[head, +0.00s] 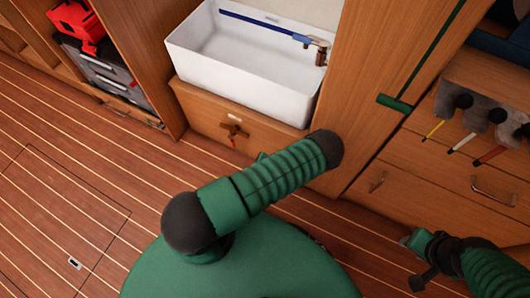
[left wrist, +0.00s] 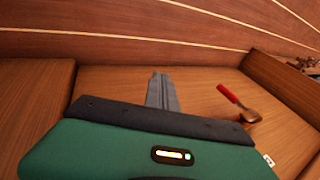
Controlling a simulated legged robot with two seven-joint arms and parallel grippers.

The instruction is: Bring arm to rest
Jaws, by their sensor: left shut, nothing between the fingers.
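My left gripper (left wrist: 163,92) shows in the left wrist view with its grey fingers shut together and nothing between them. It points towards a wooden drawer front, with a red-handled fitting (left wrist: 237,103) to its right. In the head view, my green left arm (head: 260,185) reaches from low centre up to the right, and its gripper is hidden behind it. My right gripper (head: 412,262) is at the lower right, below the drawers; its fingers are too unclear to tell open from shut.
A white basin (head: 185,58) with a brown tap (head: 320,52) sits above the drawer front (head: 200,110). Tools in a grey holder (head: 455,82) are at the right. A red item (head: 75,22) sits on grey cases (head: 105,80) at the left. The plank floor (head: 80,190) at left is clear.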

